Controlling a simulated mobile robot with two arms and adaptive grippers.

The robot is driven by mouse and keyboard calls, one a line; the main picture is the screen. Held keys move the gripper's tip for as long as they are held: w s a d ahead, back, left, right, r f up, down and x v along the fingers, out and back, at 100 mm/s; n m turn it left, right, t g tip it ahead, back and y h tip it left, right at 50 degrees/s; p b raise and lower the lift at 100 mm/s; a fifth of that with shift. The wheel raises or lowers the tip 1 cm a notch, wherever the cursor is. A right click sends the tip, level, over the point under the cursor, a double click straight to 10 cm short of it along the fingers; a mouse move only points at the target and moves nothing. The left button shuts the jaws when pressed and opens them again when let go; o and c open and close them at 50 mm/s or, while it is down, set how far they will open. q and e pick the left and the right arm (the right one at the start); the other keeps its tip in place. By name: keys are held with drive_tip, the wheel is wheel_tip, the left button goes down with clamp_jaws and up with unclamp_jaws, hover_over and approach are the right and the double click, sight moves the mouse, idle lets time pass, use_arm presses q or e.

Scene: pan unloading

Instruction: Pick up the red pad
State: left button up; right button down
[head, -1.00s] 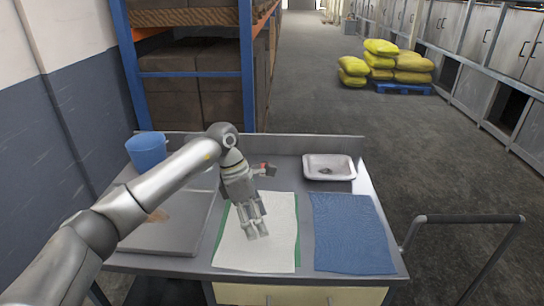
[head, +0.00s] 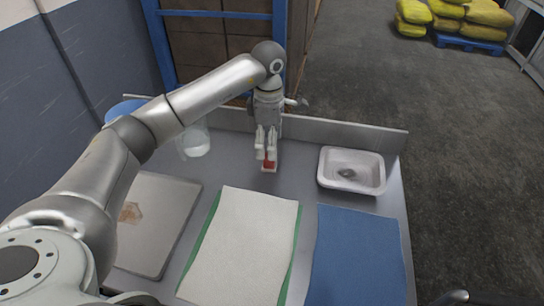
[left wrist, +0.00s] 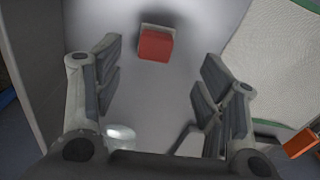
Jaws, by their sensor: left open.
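The red pad (left wrist: 156,46) is a small red block with a pale edge, lying on the grey metal table. In the head view the red pad (head: 268,165) shows just below the fingertips, partly hidden by them. My left gripper (head: 266,155) points down at the back of the table, above and close to the pad. In the left wrist view my left gripper (left wrist: 160,75) is open, with the pad beyond its fingertips, roughly midway between them. Nothing is between the fingers. My right gripper is not in view.
A white tray (head: 330,184) with a dark item stands to the right. A white cloth on green (head: 240,245), a blue cloth (head: 358,255) and a grey board (head: 165,225) lie in front. A clear glass (head: 196,145) and blue bucket (head: 122,108) stand left. A raised back edge (head: 345,133) runs behind.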

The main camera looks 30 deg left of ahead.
sight(269, 166)
use_arm(q)
drive_tip(key=shift+s+f, duration=0.1)
drive_tip(key=shift+f, duration=0.8)
drive_tip(key=f, duration=0.1)
drive_tip(key=f+p, duration=0.1)
drive_tip(key=f, duration=0.1)
drive_tip(key=f+p, duration=0.1)
drive_tip(key=f, duration=0.1)
drive_tip(key=shift+w+a, duration=0.1)
drive_tip(key=shift+w, duration=0.25)
drive_tip(key=shift+f, duration=0.2)
drive_tip(key=shift+c, duration=0.6)
drive_tip(key=c, duration=1)
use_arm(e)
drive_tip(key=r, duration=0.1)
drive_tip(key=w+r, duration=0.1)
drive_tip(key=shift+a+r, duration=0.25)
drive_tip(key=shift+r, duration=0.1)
